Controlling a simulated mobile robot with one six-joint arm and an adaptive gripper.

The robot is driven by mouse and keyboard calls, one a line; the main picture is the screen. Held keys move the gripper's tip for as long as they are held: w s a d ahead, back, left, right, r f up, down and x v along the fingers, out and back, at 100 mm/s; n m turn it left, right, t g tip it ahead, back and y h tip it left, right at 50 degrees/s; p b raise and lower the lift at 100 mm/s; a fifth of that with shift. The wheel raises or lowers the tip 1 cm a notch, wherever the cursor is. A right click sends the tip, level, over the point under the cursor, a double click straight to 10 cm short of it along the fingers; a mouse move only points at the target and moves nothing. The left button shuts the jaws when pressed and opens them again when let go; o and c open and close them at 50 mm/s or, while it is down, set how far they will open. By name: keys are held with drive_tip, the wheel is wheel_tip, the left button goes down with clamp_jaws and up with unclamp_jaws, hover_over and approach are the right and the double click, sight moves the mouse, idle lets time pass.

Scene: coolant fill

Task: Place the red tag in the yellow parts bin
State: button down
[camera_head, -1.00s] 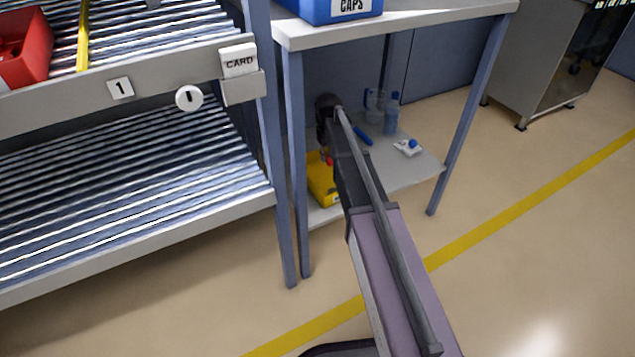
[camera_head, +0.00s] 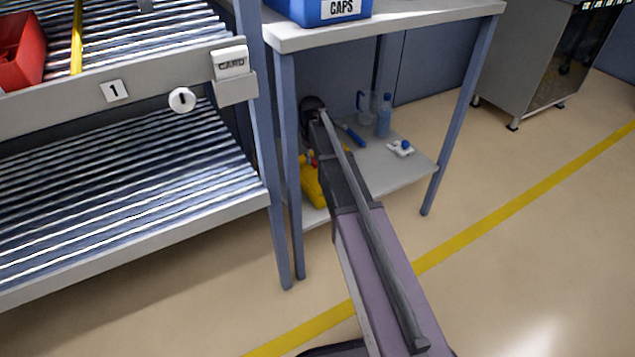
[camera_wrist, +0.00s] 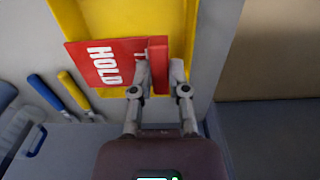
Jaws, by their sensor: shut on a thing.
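The red tag (camera_wrist: 103,62), lettered HOLD, shows in the wrist view with a raised red block at its right end. My gripper (camera_wrist: 160,68) is shut on that block, one finger on each side. The yellow parts bin (camera_wrist: 188,15) lies behind the tag in this view; the tag overlaps its opening, and its left edge reaches past the bin's left side. I cannot tell the height between tag and bin. In the head view the yellow bin (camera_head: 313,188) is on the bench's lower shelf, partly hidden by my arm. My gripper is mostly hidden there.
A blue handle (camera_wrist: 45,92) and a yellow handle (camera_wrist: 75,92) lie beside the bin. A bottle (camera_head: 384,115), a clear jug (camera_head: 367,107) and a white-and-blue item (camera_head: 400,148) stand farther right on the lower shelf. The bench top (camera_head: 420,18) and its legs (camera_head: 288,165) enclose the space.

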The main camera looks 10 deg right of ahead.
drive_tip(key=b, duration=0.6)
hover_over(313, 185)
drive_tip(key=shift+f, duration=3.15)
drive_tip(key=shift+f+b, duration=1.85)
drive_tip(key=shift+b, duration=0.1)
drive_tip(key=shift+f, duration=0.2)
drive_tip(key=c, duration=0.6)
unclamp_jaws()
drive_tip(key=shift+r, duration=0.1)
drive_tip(key=shift+r, duration=0.15)
wheel_tip(313, 185, up, 12)
drive_tip(key=p, duration=1.2)
